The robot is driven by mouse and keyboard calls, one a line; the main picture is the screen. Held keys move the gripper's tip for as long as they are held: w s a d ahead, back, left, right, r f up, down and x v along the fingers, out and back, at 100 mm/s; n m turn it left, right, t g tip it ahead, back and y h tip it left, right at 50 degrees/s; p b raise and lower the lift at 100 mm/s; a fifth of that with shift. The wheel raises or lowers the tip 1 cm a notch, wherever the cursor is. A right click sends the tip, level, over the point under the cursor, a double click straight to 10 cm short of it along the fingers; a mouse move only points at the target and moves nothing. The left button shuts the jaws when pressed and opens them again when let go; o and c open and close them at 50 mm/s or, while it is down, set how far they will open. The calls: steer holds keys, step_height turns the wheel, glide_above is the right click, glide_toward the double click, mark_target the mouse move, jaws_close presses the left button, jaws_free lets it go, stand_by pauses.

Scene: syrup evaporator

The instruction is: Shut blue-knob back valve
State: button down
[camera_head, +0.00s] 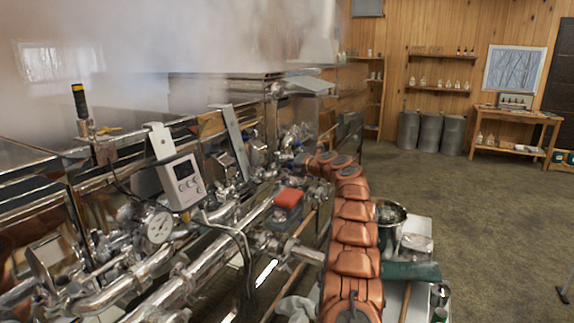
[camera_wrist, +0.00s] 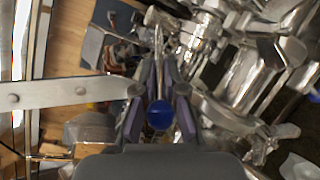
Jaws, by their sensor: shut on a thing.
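The blue knob (camera_wrist: 160,114) shows in the middle of the wrist view, on the end of a thin metal lever that runs up the picture. My gripper (camera_wrist: 160,88) has its two grey-purple fingers on either side of the knob and lever, closed on them. The lever's far end meets shiny metal pipework (camera_wrist: 205,50); the valve body there is hard to make out. In the head view my orange arm reaches away along the evaporator's right side, and the gripper and blue knob cannot be made out there.
A flat metal bar (camera_wrist: 65,93) lies close left of the fingers. In the head view, pipes, a round gauge (camera_head: 159,227) and a grey control box (camera_head: 181,181) crowd the evaporator's side. A steel bucket (camera_head: 389,216) stands right of my arm. Floor (camera_head: 480,215) further right is open.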

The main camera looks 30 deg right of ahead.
steer(key=shift+s+d, duration=0.15)
steer(key=shift+d, duration=0.05)
steer(key=c, duration=1.7)
jaws_free()
steer(key=o, duration=0.5)
steer(key=shift+s+r, duration=0.15)
steer(key=shift+s, duration=0.2)
steer(key=shift+c, duration=0.2)
steer(key=shift+w+a, duration=0.1)
steer(key=shift+a, duration=0.05)
steer(key=shift+s+d, duration=0.2)
steer(key=shift+s, duration=0.45)
steer(key=shift+s+r, duration=0.2)
steer(key=shift+s, duration=0.75)
steer(key=v, duration=0.8)
steer(key=shift+s+r, duration=0.2)
steer(key=shift+s, duration=0.1)
